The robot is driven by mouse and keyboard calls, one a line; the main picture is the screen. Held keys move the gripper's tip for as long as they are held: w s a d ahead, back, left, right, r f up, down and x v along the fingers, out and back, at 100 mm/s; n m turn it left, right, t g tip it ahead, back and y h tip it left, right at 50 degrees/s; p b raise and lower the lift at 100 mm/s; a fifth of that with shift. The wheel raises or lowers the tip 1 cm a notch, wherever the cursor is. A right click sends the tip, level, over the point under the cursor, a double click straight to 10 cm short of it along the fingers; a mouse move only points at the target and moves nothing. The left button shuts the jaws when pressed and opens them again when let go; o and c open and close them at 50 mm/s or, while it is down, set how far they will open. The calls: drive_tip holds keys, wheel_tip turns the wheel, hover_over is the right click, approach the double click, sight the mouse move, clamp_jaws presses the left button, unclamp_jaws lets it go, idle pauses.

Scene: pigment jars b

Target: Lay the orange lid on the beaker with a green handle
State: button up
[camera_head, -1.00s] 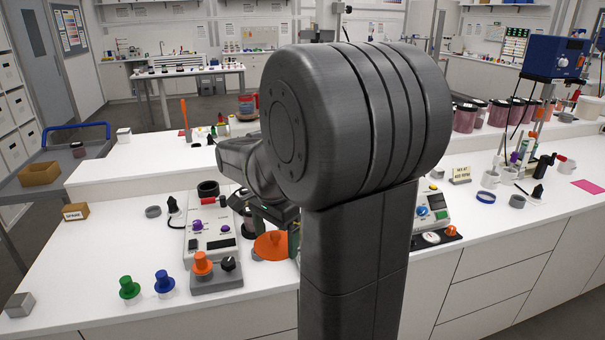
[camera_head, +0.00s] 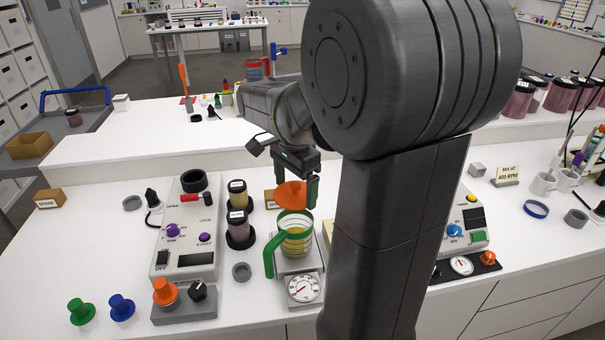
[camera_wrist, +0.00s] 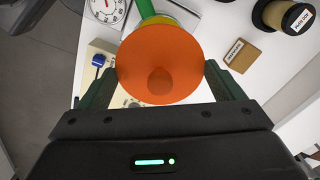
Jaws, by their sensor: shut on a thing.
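The orange lid (camera_head: 291,194) is a flat disc with a small knob. My gripper (camera_head: 296,186) is shut on it and holds it tilted in the head view, above and behind the beaker. In the wrist view the orange lid (camera_wrist: 160,66) lies between the two fingers of my gripper (camera_wrist: 160,85). The beaker with a green handle (camera_head: 296,240) is glass with a green rim and yellowish contents. It stands upright on a small scale (camera_head: 304,288) with a round dial. In the wrist view the lid hides most of the beaker, and part of the green handle (camera_wrist: 146,9) shows.
Left of the beaker, two lidded jars (camera_head: 238,226) stand near a control box (camera_head: 184,262) with knobs. A tan block (camera_head: 270,200) stands behind the beaker. Green (camera_head: 81,312) and blue (camera_head: 121,307) knobbed pieces stand front left.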

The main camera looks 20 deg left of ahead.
sight(295, 196)
drive_tip(key=shift+s, duration=0.2)
drive_tip(key=shift+f+b, duration=1.55)
drive_tip(key=shift+f, duration=1.2)
drive_tip(key=shift+f+b, duration=0.5)
drive_tip(key=shift+f, duration=0.25)
drive_tip(key=o, duration=0.7)
drive_tip(key=shift+o, duration=0.2)
drive_tip(key=shift+r, duration=0.1)
wheel_tip(295, 196, up, 6)
drive_tip(key=p, duration=0.5)
drive_tip(key=shift+p, duration=0.3)
